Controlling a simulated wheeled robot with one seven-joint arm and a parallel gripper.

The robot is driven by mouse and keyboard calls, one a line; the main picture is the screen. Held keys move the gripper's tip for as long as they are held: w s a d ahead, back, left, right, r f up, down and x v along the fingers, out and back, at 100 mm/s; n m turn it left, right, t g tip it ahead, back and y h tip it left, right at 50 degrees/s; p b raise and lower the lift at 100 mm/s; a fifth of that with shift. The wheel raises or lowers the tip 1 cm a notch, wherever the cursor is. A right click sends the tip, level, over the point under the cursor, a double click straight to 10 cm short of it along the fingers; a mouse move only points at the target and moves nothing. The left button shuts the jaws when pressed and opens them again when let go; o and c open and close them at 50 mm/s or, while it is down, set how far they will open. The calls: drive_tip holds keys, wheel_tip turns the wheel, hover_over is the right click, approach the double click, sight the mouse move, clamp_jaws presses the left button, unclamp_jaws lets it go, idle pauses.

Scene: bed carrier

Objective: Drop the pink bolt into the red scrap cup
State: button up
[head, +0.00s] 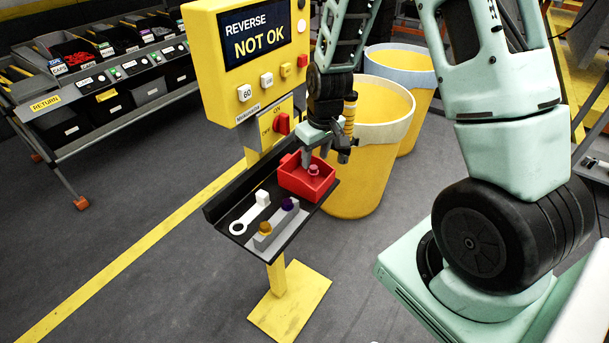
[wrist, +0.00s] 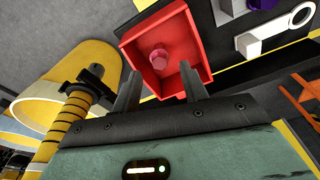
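The red scrap cup (head: 303,184) is a square open box on the right end of a black shelf. It also shows in the wrist view (wrist: 186,30). The pink bolt (head: 313,169) is inside the cup's walls and shows in the wrist view too (wrist: 159,58). My gripper (head: 325,157) is over the cup and points down. In the wrist view its fingers (wrist: 159,72) are spread apart with nothing held between them. The bolt shows beyond the gap between the fingertips.
The black shelf (head: 237,209) also carries a white ring-ended wrench (head: 247,216) and a grey block (head: 270,232) with an orange and a purple bolt. A yellow panel (head: 221,82) reading "NOT OK" rises behind. Yellow bins (head: 368,160) stand close on the right.

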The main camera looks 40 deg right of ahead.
wheel_tip(320, 180, up, 17)
drive_tip(key=s+b, duration=0.1)
drive_tip(key=s, duration=0.1)
drive_tip(key=shift+s+b, duration=0.3)
drive_tip(key=shift+b, duration=0.05)
drive_tip(key=shift+d+r, duration=0.1)
drive_tip(key=s+a+f+n+g, duration=0.15)
drive_tip(key=s+a, duration=0.25)
drive_tip(key=a, duration=0.4)
drive_tip(key=s+a+n+t, duration=0.1)
drive_tip(key=s+a+n, duration=0.15)
drive_tip(key=a, duration=0.55)
drive_tip(key=s+a+f+n, duration=0.1)
drive_tip(key=s+a, duration=0.3)
drive_tip(key=s, duration=0.3)
drive_tip(key=s+a+f+n+g, duration=0.1)
drive_tip(key=s+a+n, duration=0.1)
drive_tip(key=s+a, duration=0.2)
drive_tip(key=s, duration=0.3)
drive_tip(key=shift+s+a+f, duration=0.3)
drive_tip(key=shift+a+f, duration=0.05)
drive_tip(key=shift+f, duration=0.05)
drive_tip(key=shift+d, duration=0.1)
idle(0.7)
